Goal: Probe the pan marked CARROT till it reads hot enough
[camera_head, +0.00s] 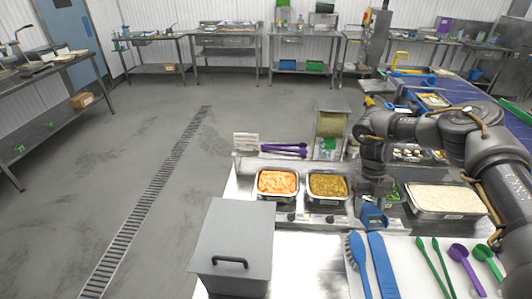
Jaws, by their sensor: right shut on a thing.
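A steel pan of orange food (277,183) stands on the steel counter, left of a pan of yellow-green food (327,186). The markings on the pans are too small to read, so I cannot tell by label which one is CARROT. My right gripper (374,201) points down, right of the yellow-green pan, and is shut on a small blue object (373,216). I cannot make out a probe tip or any reading on it. My left gripper is not in view.
A grey lidded box (234,246) stands at front left. A blue brush (358,262), a blue paddle (383,266) and green and purple spoons (459,254) lie at front right. A rice pan (446,199) is right of my gripper. Purple tongs (284,149) lie behind the pans.

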